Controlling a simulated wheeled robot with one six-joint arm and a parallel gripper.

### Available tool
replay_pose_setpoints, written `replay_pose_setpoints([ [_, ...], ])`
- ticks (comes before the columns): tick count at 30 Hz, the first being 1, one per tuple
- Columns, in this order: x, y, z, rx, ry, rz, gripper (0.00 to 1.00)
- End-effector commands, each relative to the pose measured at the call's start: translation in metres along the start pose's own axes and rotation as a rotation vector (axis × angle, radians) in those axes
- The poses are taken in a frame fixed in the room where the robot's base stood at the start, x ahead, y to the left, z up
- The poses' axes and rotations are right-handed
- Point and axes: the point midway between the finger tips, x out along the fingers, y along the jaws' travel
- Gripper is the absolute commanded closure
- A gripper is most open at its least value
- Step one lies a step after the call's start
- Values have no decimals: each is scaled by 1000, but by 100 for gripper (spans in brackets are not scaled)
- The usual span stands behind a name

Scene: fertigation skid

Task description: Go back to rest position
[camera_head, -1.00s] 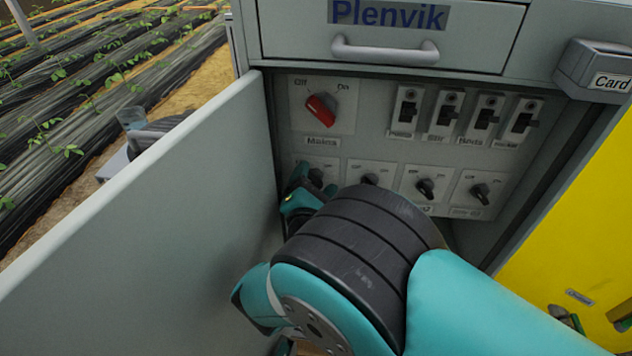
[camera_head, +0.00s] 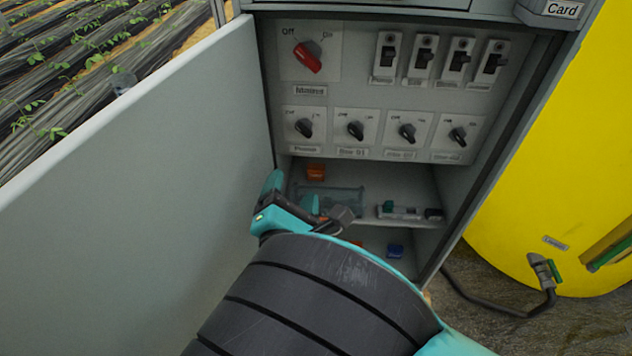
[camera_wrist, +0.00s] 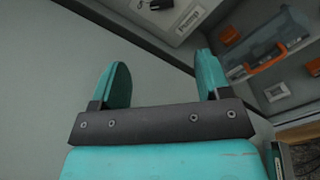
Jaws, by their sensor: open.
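My gripper (camera_head: 292,200) is in front of the open cabinet, below the row of small knobs and close to the open door. In the wrist view my gripper (camera_wrist: 160,85) has its two teal fingers well apart with nothing between them. The control panel (camera_head: 365,92) carries a red main switch (camera_head: 308,57), several toggle switches and a row of black knobs, including the pump knob (camera_head: 304,127). My gripper is apart from the panel. My arm hides part of the lower cabinet.
The cabinet door (camera_head: 140,190) stands open at left. A shelf below the panel holds a clear box (camera_head: 335,199) and an orange item (camera_head: 316,172); a blue item (camera_head: 395,250) lies lower. A yellow tank (camera_head: 570,150) with a valve (camera_head: 543,268) stands at right.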

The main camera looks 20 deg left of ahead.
Motion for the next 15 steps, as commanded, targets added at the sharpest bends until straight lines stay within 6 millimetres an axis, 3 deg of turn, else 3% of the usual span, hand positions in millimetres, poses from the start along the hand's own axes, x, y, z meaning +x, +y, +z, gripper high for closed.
replay_pose_setpoints([
  [15, -2, -2, 3, 0, -1, -5, 30],
])
